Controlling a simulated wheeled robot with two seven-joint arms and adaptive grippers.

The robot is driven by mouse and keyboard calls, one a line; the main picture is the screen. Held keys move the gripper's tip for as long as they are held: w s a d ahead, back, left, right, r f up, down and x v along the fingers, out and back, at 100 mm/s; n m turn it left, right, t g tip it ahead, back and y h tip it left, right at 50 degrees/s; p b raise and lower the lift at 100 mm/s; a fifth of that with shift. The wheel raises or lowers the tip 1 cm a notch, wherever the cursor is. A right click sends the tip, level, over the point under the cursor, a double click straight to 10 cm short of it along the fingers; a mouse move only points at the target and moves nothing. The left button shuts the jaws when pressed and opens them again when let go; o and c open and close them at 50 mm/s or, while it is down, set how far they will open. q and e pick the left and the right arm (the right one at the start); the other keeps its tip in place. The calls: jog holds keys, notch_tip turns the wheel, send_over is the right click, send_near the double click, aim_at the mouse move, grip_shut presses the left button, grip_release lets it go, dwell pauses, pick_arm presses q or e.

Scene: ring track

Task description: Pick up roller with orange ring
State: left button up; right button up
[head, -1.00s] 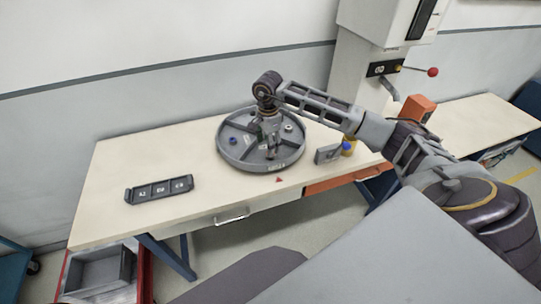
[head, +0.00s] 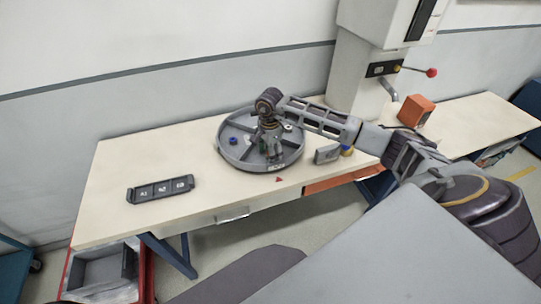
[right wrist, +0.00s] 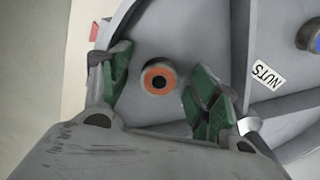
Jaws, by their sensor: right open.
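The roller with the orange ring (right wrist: 159,78) shows in the right wrist view from above, with a dark centre, standing in a compartment of the round grey tray (head: 229,158). My right gripper (right wrist: 161,75) is open, its green-padded fingers on either side of the roller with visible gaps. In the head view my right gripper (head: 273,153) points down into the front part of the tray and hides the roller there. My left gripper is not in view.
A blue-ringed piece (head: 232,140) lies in the tray's left compartment. A dark labelled holder (head: 160,189) lies left on the table. A small grey box (head: 327,154) stands right of the tray.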

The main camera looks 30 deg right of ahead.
jog(key=shift+c, duration=0.3)
jog(key=c, duration=1.1)
jog(key=shift+r, duration=0.2)
notch_tip(320, 180, up, 8)
jog(key=shift+f+b, duration=0.1)
jog(key=shift+b, duration=0.55)
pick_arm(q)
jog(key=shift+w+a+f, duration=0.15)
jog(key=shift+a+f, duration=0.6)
pick_arm(e)
jog(key=shift+r, duration=0.95)
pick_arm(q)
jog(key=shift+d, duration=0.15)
